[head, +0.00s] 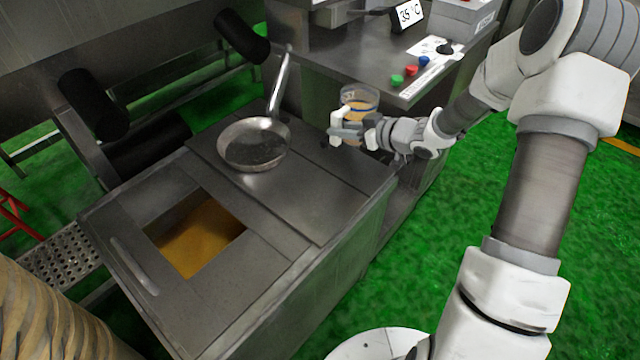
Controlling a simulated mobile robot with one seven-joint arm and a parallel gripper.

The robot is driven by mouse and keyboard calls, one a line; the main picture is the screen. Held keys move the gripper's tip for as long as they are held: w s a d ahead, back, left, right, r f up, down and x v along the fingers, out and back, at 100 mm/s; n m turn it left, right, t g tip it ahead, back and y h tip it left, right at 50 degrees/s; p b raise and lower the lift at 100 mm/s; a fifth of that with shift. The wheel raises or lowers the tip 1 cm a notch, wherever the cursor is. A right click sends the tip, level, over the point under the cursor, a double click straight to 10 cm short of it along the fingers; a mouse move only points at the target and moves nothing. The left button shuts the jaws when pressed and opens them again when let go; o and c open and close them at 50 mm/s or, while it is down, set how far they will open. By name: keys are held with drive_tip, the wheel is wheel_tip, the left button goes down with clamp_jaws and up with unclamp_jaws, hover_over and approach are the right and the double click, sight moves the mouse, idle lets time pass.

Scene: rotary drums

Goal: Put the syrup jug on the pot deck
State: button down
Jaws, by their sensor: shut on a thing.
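The syrup jug (359,97) is a clear vessel with amber contents, at the upper middle of the head view. My gripper (347,130) is shut on it, and the fingers and wrist hide its lower part. The pot deck seems to be the flat steel top (325,207) of the steel cabinet. The jug shows over the far right part of this top; I cannot tell whether it touches it.
A steel pan (254,145) with an upright handle sits on the steel top. Left of it, a square opening (197,236) shows amber liquid. A control counter (375,66) with coloured buttons stands behind. Bare steel lies right of the pan.

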drive_tip(key=shift+s+a+f+b, duration=0.9)
drive_tip(key=shift+s+a+f, duration=0.2)
drive_tip(key=shift+a+f, duration=0.55)
drive_tip(key=shift+s+a+f+b, duration=0.9)
drive_tip(key=shift+s+a+f, duration=0.3)
drive_tip(key=shift+f, duration=0.65)
drive_tip(key=shift+s+a+f+b, duration=0.9)
drive_tip(key=shift+s+a+f, duration=0.1)
drive_tip(key=shift+a+f, duration=0.7)
drive_tip(key=shift+d+f, duration=0.1)
drive_tip(key=shift+f, duration=0.05)
drive_tip(key=shift+f, duration=0.15)
drive_tip(key=c, duration=0.7)
unclamp_jaws()
drive_tip(key=shift+r, duration=0.35)
drive_tip(key=p+v, duration=0.3)
drive_tip(key=v, duration=0.9)
drive_tip(key=shift+f, duration=0.1)
